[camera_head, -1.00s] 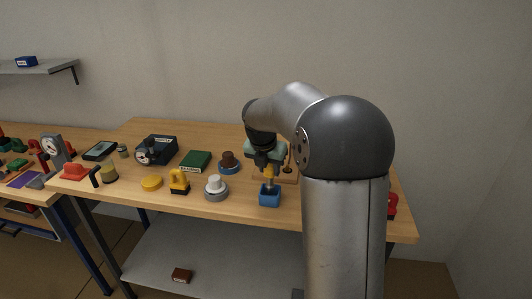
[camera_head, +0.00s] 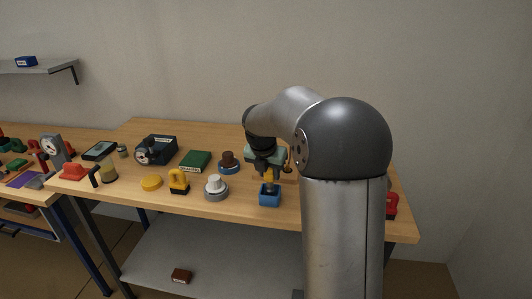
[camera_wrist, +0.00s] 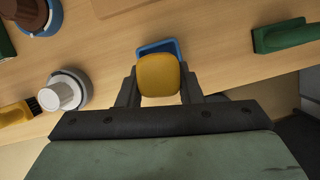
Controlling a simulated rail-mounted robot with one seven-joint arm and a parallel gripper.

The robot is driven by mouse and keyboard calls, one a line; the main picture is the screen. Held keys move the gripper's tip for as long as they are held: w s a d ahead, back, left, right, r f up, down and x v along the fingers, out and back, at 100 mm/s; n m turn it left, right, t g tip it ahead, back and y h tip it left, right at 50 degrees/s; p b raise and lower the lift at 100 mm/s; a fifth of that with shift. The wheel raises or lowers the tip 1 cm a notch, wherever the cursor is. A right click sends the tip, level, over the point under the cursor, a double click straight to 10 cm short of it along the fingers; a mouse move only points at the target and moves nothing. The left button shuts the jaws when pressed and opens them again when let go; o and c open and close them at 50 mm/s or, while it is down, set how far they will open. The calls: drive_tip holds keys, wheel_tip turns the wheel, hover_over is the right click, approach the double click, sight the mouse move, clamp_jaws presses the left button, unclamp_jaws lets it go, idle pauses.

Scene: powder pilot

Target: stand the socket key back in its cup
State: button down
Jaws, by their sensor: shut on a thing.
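The socket key (camera_head: 269,175) has a yellow handle and is upright in my gripper (camera_head: 268,168). In the wrist view my gripper (camera_wrist: 158,88) has a finger on each side of the yellow handle (camera_wrist: 158,75) and is shut on it. The blue cup (camera_head: 270,199) stands near the table's front edge, directly below the key. In the wrist view the cup's blue rim (camera_wrist: 172,45) shows behind the handle, which hides most of it. The key's lower end is at or in the cup's mouth; how deep it sits I cannot tell.
A grey-and-white round piece (camera_head: 216,188) and a yellow-and-black piece (camera_head: 179,182) stand left of the cup. A brown knob on a blue ring (camera_head: 229,163) is behind. A green piece (camera_wrist: 285,36) lies right in the wrist view. Bare wood surrounds the cup.

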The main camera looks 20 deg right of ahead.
drive_tip(key=shift+f, duration=0.4)
drive_tip(key=c, duration=0.9)
unclamp_jaws()
drive_tip(key=v, duration=1.7)
drive_tip(key=s+a+f+m+y, duration=0.1)
drive_tip(key=s+a+f+m, duration=0.3)
drive_tip(key=s+f+m, duration=0.2)
drive_tip(key=s+a+f+m+g+y, duration=0.1)
drive_tip(key=s+a+f+m, duration=0.3)
drive_tip(key=s+f+m, duration=0.3)
drive_tip(key=s+a+f+m+g+y, duration=0.1)
drive_tip(key=s+a+f+m, duration=0.2)
drive_tip(key=s+m, duration=1)
drive_tip(key=shift+s+a+f, duration=0.2)
drive_tip(key=shift+s+f, duration=0.25)
drive_tip(key=shift+f, duration=0.35)
drive_tip(key=shift+s+a+f, duration=0.2)
drive_tip(key=shift+s+f, duration=0.2)
drive_tip(key=shift+f, duration=0.45)
